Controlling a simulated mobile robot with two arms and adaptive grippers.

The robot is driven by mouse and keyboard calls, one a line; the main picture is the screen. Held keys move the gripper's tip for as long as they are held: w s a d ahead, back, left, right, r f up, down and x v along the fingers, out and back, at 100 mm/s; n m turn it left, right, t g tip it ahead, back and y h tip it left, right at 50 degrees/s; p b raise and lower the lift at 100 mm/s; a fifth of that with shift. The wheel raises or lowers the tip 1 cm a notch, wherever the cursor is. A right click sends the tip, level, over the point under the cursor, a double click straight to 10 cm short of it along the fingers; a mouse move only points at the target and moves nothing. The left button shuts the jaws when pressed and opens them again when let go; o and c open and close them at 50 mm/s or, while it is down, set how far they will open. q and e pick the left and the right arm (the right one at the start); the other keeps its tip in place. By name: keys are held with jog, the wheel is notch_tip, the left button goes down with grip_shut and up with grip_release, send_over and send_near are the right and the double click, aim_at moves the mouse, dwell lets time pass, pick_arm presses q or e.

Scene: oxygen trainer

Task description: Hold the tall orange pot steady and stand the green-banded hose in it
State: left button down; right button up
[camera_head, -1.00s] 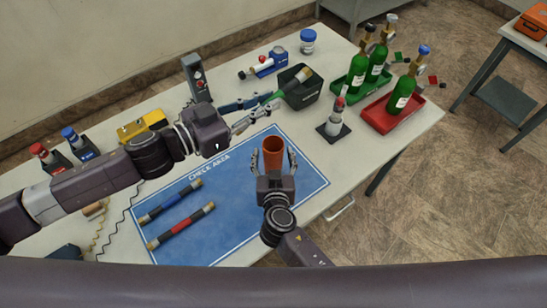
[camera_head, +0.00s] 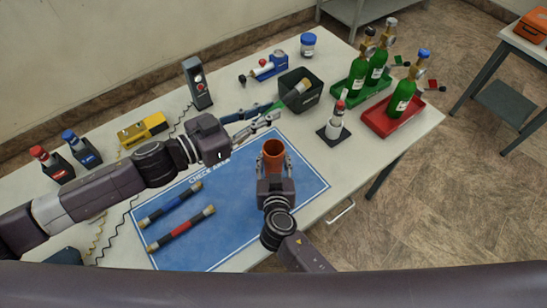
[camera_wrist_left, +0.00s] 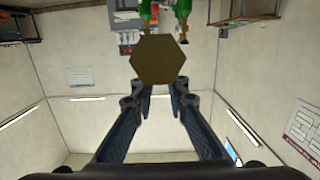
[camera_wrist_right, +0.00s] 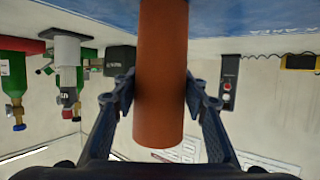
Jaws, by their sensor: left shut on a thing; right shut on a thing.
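The tall orange pot (camera_head: 274,150) stands upright at the top right of the blue mat. My right gripper (camera_head: 273,163) is shut on it, one finger on each side; the right wrist view shows the pot (camera_wrist_right: 160,80) between both fingers. My left gripper (camera_head: 268,114) is shut on the green-banded hose (camera_head: 276,105), above and slightly left of the pot. The hose lies tilted, its brass end (camera_head: 302,87) pointing up and right, overlapping the dark bin in the picture. The left wrist view shows the brass hexagonal end (camera_wrist_left: 158,60) facing the camera.
Blue-banded (camera_head: 170,204) and red-banded (camera_head: 181,228) hoses lie on the blue mat (camera_head: 240,215). The dark bin (camera_head: 310,99) stands behind the pot. A grey-white device (camera_head: 335,125) stands to the right, near red (camera_head: 382,125) and green trays with green bottles.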

pick_arm(q)
notch_tip(320, 180, down, 11)
jog(key=shift+r, duration=0.15)
dwell(1.1)
jog(key=c, duration=1.8)
grip_release()
jog(key=v, duration=1.2)
